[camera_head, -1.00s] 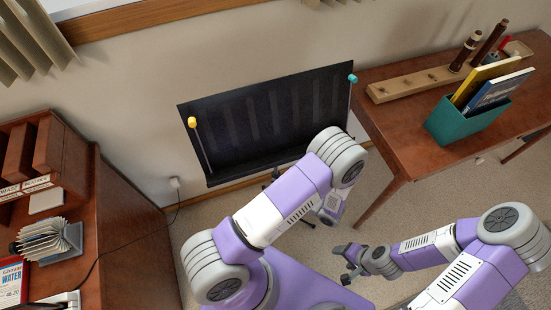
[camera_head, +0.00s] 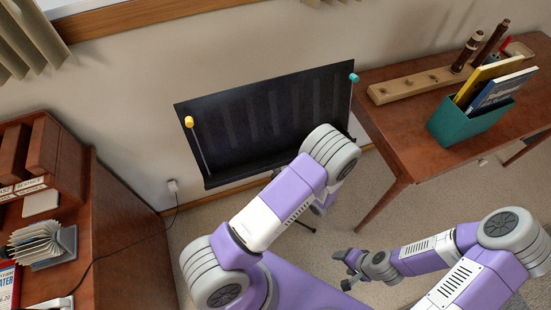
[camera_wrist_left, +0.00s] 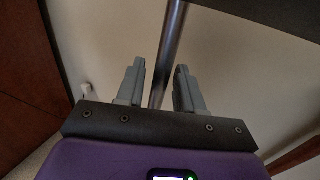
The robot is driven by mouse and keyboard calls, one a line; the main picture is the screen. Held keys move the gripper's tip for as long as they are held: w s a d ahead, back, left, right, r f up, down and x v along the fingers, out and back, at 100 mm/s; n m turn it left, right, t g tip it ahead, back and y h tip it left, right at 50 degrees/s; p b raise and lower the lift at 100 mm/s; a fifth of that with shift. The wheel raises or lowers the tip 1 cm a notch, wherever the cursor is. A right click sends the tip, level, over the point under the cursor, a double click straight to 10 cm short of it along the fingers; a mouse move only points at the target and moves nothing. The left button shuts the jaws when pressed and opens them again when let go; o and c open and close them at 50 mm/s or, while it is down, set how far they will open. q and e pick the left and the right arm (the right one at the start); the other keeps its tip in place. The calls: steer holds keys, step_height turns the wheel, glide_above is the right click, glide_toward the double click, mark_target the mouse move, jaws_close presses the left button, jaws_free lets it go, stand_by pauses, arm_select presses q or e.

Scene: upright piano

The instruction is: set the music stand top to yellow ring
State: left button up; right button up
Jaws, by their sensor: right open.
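The black music stand top (camera_head: 270,122) stands by the wall in the head view, tilted, with a yellow knob (camera_head: 189,122) on a thin rod at its left and a teal knob (camera_head: 353,78) at its right. I cannot make out a separate yellow ring. My left arm covers the stand's lower right part, and the left gripper is hidden there. In the left wrist view my left gripper (camera_wrist_left: 158,88) is open, with a metal pole (camera_wrist_left: 170,45) running between its fingers. A dark edge of the top (camera_wrist_left: 270,12) shows above. My right gripper (camera_head: 348,268) is open and empty above the floor.
A wooden table (camera_head: 400,140) at the right carries a teal box (camera_head: 468,122) of books and a wooden rack (camera_head: 415,84). A brown cabinet (camera_head: 125,230) stands at the left. A cable (camera_head: 135,248) runs to a wall outlet. Carpet is clear below the stand.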

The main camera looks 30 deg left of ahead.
mark_target(277, 130)
arm_select(q)
steer(key=shift+c, duration=0.2)
jaws_close()
steer(key=shift+r, duration=0.1)
step_height(277, 130, up, 16)
steer(key=p, duration=1.2)
steer(key=shift+p, duration=0.3)
steer(key=shift+o, duration=0.2)
jaws_free()
steer(key=v, duration=0.7)
steer(key=shift+d, duration=0.3)
